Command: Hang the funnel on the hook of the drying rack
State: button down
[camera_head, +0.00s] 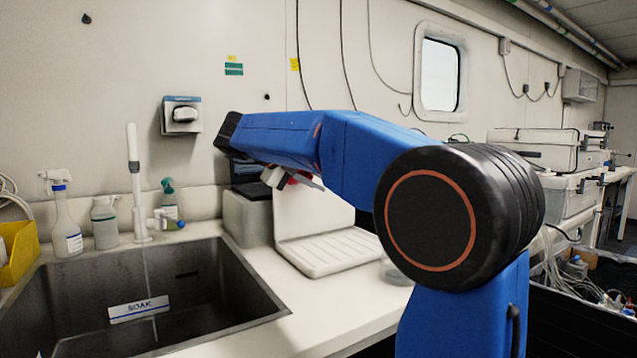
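The white drying rack (328,252), an upright board with a ribbed tray at its foot, stands on the counter right of the sink. My blue arm covers the upper part of its board, and I cannot make out a hook. My gripper (287,179) shows only in part below the arm's far end, in front of the rack's upper left side. Its fingertips are not clear, and I cannot tell whether it holds anything. I cannot make out the funnel.
A dark sink (140,300) with a "SOAK" label lies at the left. Several bottles, including a clear spray bottle (65,225), and a white tap (135,185) stand behind it. A clear glass vessel (394,272) stands right of the rack, partly behind my arm.

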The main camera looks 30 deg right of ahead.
jog(key=c, duration=1.7)
grip_release()
jog(key=shift+o, duration=0.7)
jog(key=o, duration=0.4)
jog(key=shift+o, duration=0.2)
jog(key=shift+s, duration=0.1)
jog(key=s+f, duration=0.1)
jog(key=s, duration=0.5)
jog(key=shift+s, duration=0.4)
jog(key=shift+d, duration=0.15)
